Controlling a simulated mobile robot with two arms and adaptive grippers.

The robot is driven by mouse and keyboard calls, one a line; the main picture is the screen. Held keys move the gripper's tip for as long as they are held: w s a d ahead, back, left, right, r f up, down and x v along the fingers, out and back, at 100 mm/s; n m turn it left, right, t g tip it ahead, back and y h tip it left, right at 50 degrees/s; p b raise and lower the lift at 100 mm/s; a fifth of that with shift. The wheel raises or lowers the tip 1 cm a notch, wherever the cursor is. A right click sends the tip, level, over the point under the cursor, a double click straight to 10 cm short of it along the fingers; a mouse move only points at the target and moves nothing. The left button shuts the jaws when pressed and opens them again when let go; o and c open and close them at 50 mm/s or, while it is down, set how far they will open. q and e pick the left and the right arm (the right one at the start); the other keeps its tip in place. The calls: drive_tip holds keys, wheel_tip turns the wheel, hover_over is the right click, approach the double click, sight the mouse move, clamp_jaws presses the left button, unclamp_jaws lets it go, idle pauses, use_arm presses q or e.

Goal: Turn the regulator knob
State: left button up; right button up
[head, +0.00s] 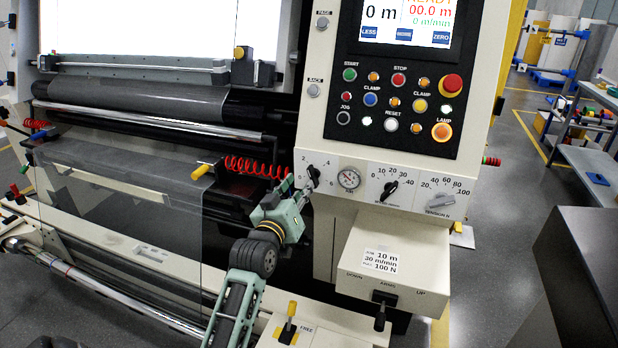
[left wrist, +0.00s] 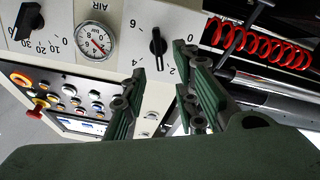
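The regulator knob (head: 314,174) is a small black pointer knob on the white lower panel of the machine, beside the round air gauge (head: 349,179). In the left wrist view the knob (left wrist: 157,43) stands on a printed scale, its bar roughly upright in the picture. My left gripper (head: 303,190) is just in front of the knob, and partly overlaps the dial in the head view. In the left wrist view the gripper (left wrist: 159,60) is open, with the knob showing between its fingertips. I cannot tell whether either finger touches it. My right gripper is not in view.
A black speed knob (head: 389,189) and a grey tension knob (head: 440,199) sit to the right. The button panel (head: 398,103) is above. A red coiled hose (head: 257,166) hangs close to my left gripper. A white box (head: 378,262) juts out below.

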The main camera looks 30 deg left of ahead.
sight(310, 176)
use_arm(q)
drive_tip(key=x, duration=0.7)
drive_tip(key=shift+d, duration=0.1)
drive_tip(key=shift+s+f, duration=0.1)
clamp_jaws()
